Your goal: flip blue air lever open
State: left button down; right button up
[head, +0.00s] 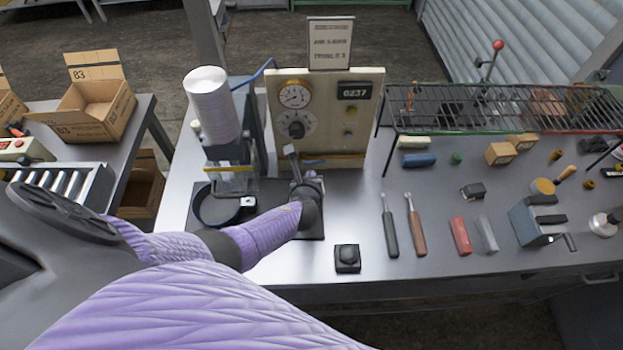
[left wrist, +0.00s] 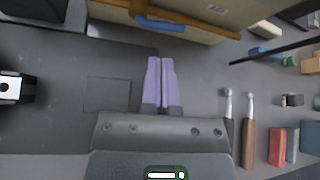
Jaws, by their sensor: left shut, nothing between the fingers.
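The blue lever (left wrist: 158,24) lies near the top of the left wrist view, by the yellow-orange bar at the foot of the beige panel. It lies roughly across the picture. The same panel (head: 358,128) stands upright in the head view, with a round gauge, a dial and a display; I cannot make out the blue lever there. My left gripper (head: 313,177) is in front of the panel's foot, shut and empty. Its lilac fingers (left wrist: 161,84) lie together and point at the blue lever, with a gap between. My right gripper is not in view.
A press with a white cylinder (head: 212,100) and a dark round pan (head: 215,207) stand left of my left gripper. A black button box (head: 347,257), two hand tools (head: 415,230) and a wire rack (head: 480,108) are to the right. The front middle table has some free room.

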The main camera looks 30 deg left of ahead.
pick_arm(q)
jog(key=p+v, duration=0.4)
jog(key=v, duration=0.4)
jog(key=shift+a+r, duration=0.15)
jog(key=shift+a, duration=0.05)
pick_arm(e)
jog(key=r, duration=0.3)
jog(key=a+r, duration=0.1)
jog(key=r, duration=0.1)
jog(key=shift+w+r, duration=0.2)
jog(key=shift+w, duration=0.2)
pick_arm(q)
jog(key=shift+s+d, duration=0.1)
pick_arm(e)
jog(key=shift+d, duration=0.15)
